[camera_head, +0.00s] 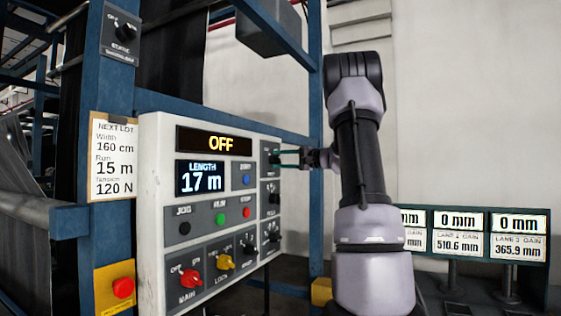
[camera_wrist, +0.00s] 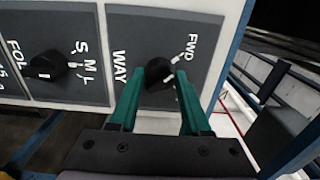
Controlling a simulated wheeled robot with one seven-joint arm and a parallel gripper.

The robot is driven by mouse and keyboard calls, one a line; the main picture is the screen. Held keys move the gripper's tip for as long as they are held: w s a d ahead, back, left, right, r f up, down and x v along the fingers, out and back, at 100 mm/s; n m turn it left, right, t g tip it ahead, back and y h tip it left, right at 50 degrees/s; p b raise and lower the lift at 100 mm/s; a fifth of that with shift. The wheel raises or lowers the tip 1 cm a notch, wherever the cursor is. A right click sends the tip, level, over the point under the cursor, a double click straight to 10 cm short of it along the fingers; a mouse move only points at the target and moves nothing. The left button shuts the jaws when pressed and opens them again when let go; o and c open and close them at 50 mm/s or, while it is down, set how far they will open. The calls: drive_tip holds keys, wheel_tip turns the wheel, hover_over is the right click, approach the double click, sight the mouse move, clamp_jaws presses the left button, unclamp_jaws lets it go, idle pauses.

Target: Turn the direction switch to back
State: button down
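The direction switch (camera_wrist: 158,72) is a round black knob on a dark grey plate marked WAY, with FWD printed at its upper right in the wrist view. White marks show at its right side, but I cannot tell surely where it points. No "back" label is visible; my right finger covers part of the plate. My gripper (camera_wrist: 159,80) has its two green fingers apart, with the knob between their tips and gaps visible. In the head view, my gripper (camera_head: 284,157) reaches the upper right of the white control panel (camera_head: 155,215), hiding most of the switch.
Beside it in the wrist view is another black knob (camera_wrist: 46,68) marked S, M, L. A blue frame post (camera_head: 316,100) stands behind my gripper.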

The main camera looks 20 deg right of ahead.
drive_tip(key=shift+m, duration=0.4)
drive_tip(key=m, duration=1.3)
drive_tip(key=shift+f, duration=0.1)
drive_tip(key=shift+m, duration=2)
drive_tip(key=shift+c, duration=1.8)
unclamp_jaws()
